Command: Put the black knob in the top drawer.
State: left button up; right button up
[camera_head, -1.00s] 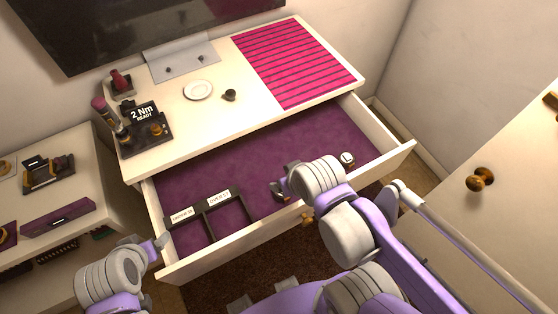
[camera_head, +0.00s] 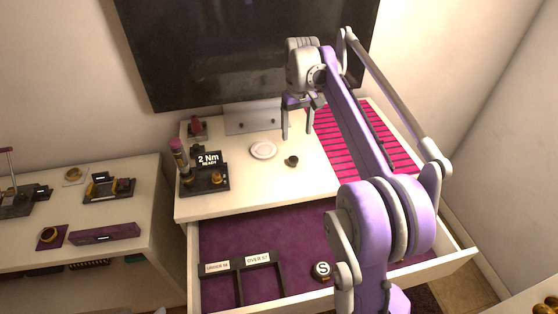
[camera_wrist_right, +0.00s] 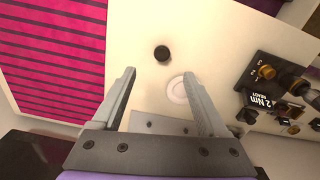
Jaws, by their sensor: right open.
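The black knob (camera_head: 291,161) sits on the white dresser top, just right of the white saucer (camera_head: 263,150). In the right wrist view the knob (camera_wrist_right: 162,53) shows beyond and between my fingers, apart from them. My right gripper (camera_head: 298,136) is open and empty above the dresser top, near the knob; its fingers (camera_wrist_right: 160,75) also show in the wrist view. The top drawer (camera_head: 255,228) is pulled open, with a purple lining and a dark divider holding two labels. A round piece marked S (camera_head: 321,270) lies in it. My left gripper is out of view.
A pink striped mat (camera_head: 390,150) covers the right of the dresser top. A black tool stand (camera_head: 205,180) with a "2 Nm READY" sign stands at the left. A metal plate (camera_head: 252,120) and a dark screen (camera_head: 220,50) are behind.

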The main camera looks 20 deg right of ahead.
send_over(294, 158)
notch_tip(294, 158, down, 6)
jog(key=shift+d+r+b, duration=0.15)
jog(key=shift+r+b, duration=0.1)
jog(key=shift+b, duration=0.05)
jog(key=shift+a+f, duration=0.15)
jog(key=shift+f, duration=1.25)
jog(key=shift+a+f, duration=0.1)
jog(key=shift+f, duration=1.25)
grip_shut()
